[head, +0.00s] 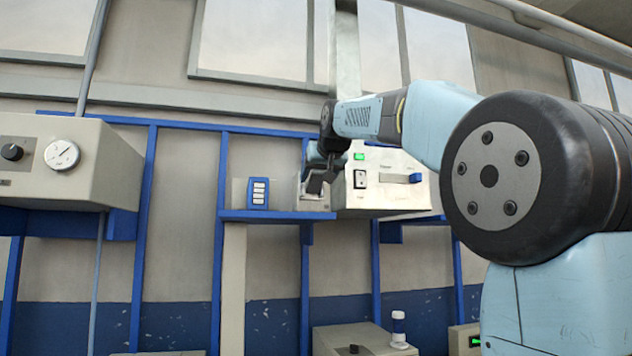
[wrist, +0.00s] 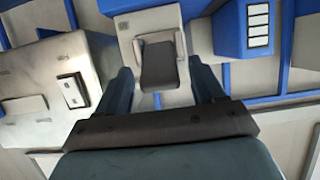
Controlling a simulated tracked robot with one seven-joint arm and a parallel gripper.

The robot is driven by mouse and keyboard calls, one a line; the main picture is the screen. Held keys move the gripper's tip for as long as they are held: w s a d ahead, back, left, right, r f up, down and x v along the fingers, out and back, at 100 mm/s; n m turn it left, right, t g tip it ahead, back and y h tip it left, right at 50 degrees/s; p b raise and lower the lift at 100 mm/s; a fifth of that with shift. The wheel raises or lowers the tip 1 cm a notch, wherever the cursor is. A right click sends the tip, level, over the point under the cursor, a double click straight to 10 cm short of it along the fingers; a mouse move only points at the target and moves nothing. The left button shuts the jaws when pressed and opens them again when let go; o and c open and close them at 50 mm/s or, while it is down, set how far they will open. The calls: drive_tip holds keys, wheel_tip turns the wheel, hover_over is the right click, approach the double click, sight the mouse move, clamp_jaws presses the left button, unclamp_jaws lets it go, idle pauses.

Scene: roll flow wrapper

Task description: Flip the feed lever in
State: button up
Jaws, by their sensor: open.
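The likely feed lever (wrist: 158,66) is a dark grey flat paddle in a pale grey bracket, on a light panel, in the upper middle of the wrist view. My gripper (wrist: 162,78) is open, with one finger to each side of the paddle in the picture and gaps between. I cannot tell how far the fingertips reach in depth. In the head view my gripper (head: 318,178) is in front of the small grey lever housing (head: 313,203) on the blue shelf, and largely hides the lever.
A white box (head: 400,192) with a rocker switch and green light stands close on the right. A blue button box (head: 258,193) stands on the left of the blue shelf (head: 275,216).

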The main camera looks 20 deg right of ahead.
drive_tip(key=shift+x, duration=1.3)
clamp_jaws()
